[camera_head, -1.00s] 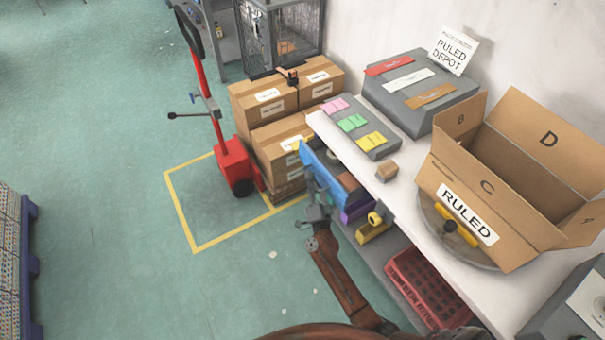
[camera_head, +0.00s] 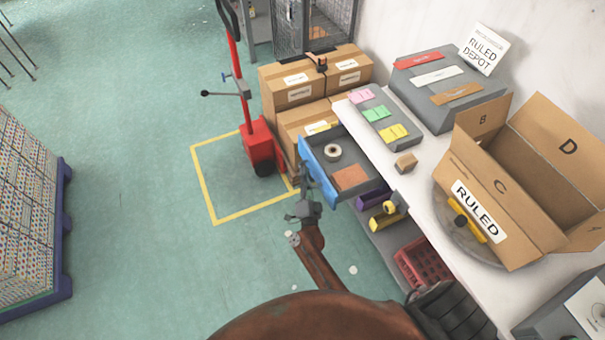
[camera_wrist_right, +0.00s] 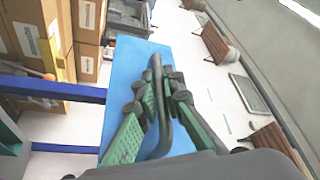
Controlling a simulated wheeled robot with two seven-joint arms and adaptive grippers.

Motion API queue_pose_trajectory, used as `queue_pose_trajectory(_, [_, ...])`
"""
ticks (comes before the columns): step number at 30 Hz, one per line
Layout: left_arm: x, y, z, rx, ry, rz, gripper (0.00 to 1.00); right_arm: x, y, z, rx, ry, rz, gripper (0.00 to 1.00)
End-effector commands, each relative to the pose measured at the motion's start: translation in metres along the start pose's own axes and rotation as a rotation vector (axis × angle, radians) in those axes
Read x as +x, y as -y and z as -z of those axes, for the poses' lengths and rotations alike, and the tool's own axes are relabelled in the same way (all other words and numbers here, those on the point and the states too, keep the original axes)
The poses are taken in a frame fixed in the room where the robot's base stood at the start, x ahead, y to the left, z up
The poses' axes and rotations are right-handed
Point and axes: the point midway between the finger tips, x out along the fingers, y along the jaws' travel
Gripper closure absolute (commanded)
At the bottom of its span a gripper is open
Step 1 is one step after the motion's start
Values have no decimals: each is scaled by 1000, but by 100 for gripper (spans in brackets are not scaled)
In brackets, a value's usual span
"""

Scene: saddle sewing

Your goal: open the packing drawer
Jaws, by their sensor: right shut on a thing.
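The packing drawer (camera_head: 316,172) has a blue front and stands well out from under the white bench. A white tape roll (camera_head: 333,151) and a flat brown piece (camera_head: 350,178) lie inside it. My right gripper (camera_head: 305,190) is at the outer face of the drawer front. In the right wrist view, the blue front (camera_wrist_right: 186,58) carries a dark upright bar handle (camera_wrist_right: 157,70). My right gripper's green-backed fingers (camera_wrist_right: 160,98) are shut around this handle. My left gripper is not in view.
The bench (camera_head: 418,188) bears a large open carton (camera_head: 505,185), a small brown block (camera_head: 405,163) and grey boxes. Stacked cartons (camera_head: 300,92) and a red pallet jack (camera_head: 258,142) stand beyond the drawer. A red crate (camera_head: 424,262) sits below.

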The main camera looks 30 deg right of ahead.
Motion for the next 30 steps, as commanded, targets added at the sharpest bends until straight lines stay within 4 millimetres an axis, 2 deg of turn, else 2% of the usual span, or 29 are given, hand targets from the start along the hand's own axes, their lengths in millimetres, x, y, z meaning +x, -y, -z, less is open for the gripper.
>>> queue_pose_trajectory(5, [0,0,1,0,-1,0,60,-2,-3,-1,0,0,-5,100])
queue_pose_trajectory(6, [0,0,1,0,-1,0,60,-2,-3,-1,0,0,-5,91])
queue_pose_trajectory(14, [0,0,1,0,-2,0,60,-1,-1,-2,0,2,-2,74])
queue_pose_trajectory(23, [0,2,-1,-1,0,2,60,-2,0,-2,1,2,-1,74])
queue_pose_trajectory(26, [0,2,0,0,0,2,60,-10,-1,-2,0,2,-2,74])
queue_pose_trajectory(30, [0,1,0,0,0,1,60,-30,-2,-2,2,2,-4,74])
